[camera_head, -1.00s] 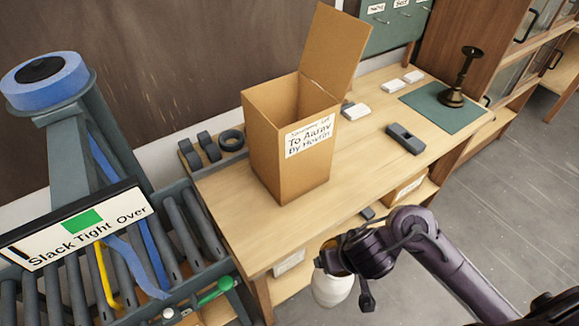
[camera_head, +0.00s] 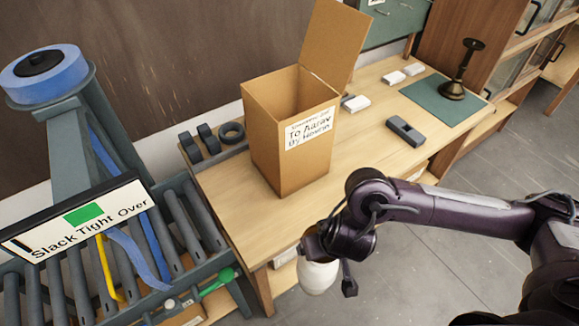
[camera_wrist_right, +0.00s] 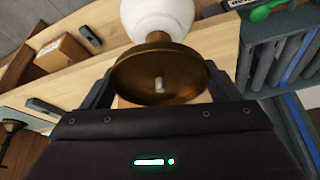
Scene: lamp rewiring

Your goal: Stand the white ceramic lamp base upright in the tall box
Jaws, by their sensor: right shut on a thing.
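The white ceramic lamp base (camera_head: 318,277) hangs below my right gripper (camera_head: 312,248), in front of the bench's near edge and off the floor. In the right wrist view my right gripper (camera_wrist_right: 165,90) is shut on the lamp base at its brass-coloured round end, and the white body (camera_wrist_right: 157,15) extends beyond it. The tall box (camera_head: 290,130) is a brown cardboard carton standing upright on the bench, its top open and one flap raised at the back. The box's inner floor is hidden. My left gripper is not in view.
A roller conveyor (camera_head: 190,225) with a blue strap reel (camera_head: 45,72) and a "Slack Tight Over" sign (camera_head: 78,217) stands left. On the bench (camera_head: 355,150) are tape rolls (camera_head: 231,132), a grey tool (camera_head: 405,131) and a brass candlestick (camera_head: 462,70) on a green mat.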

